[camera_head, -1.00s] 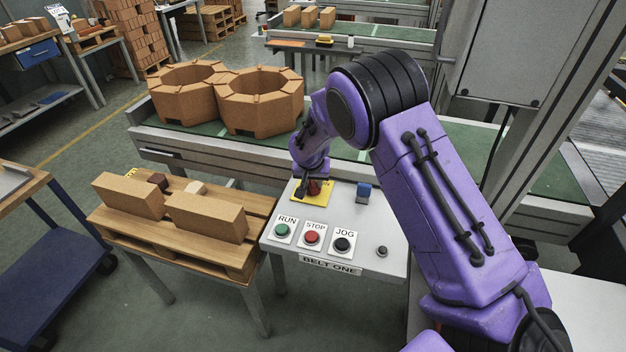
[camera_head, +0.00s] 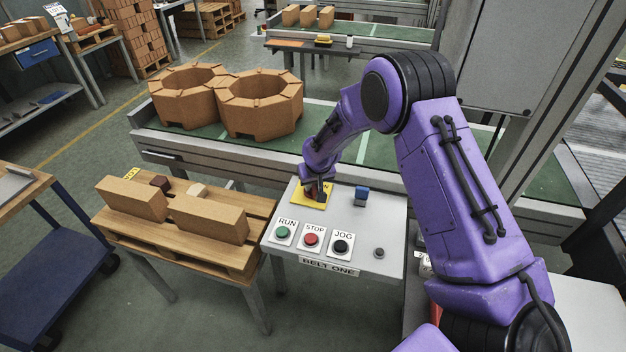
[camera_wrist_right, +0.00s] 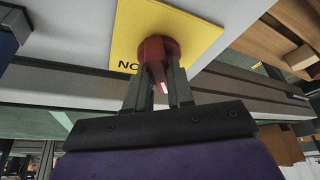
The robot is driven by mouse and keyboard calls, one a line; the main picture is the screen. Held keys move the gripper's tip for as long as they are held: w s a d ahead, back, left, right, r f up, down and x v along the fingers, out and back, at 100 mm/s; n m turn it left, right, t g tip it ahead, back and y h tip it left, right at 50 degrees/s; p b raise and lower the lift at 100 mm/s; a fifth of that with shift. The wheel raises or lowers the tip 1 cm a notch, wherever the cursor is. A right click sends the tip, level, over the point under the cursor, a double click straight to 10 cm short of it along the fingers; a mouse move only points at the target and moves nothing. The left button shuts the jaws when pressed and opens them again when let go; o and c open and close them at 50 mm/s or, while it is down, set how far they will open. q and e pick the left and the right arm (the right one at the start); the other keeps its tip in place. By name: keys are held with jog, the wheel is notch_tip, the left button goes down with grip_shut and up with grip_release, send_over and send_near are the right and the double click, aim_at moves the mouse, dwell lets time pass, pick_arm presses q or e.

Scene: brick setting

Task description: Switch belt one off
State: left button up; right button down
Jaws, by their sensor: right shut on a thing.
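The control panel (camera_head: 345,225) marked BELT ONE carries a yellow plate (camera_head: 299,199) with a red rotary switch (camera_head: 316,196) on it. The plate also shows in the wrist view (camera_wrist_right: 193,32), its lettering partly covered. My right gripper (camera_head: 314,186) is at the switch. In the wrist view its two fingers (camera_wrist_right: 160,78) are shut on the red switch handle (camera_wrist_right: 157,50). The green RUN button (camera_head: 282,232), red STOP button (camera_head: 311,239) and black JOG button (camera_head: 341,246) sit in front of the plate. My left gripper is not in view.
The conveyor (camera_head: 185,150) behind bears two brick rings (camera_head: 262,103). A post and cabinet (camera_head: 500,60) stand at the right.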

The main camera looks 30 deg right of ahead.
jog(key=shift+n+y+p, duration=0.35)
jog(key=shift+n+y, duration=0.05)
jog(key=shift+n, duration=0.8)
jog(key=shift+s+f, duration=0.1)
jog(key=c, duration=1.2)
grip_release()
jog(key=shift+o, duration=0.8)
jog(key=b+v, duration=0.1)
jog(key=v, duration=0.9)
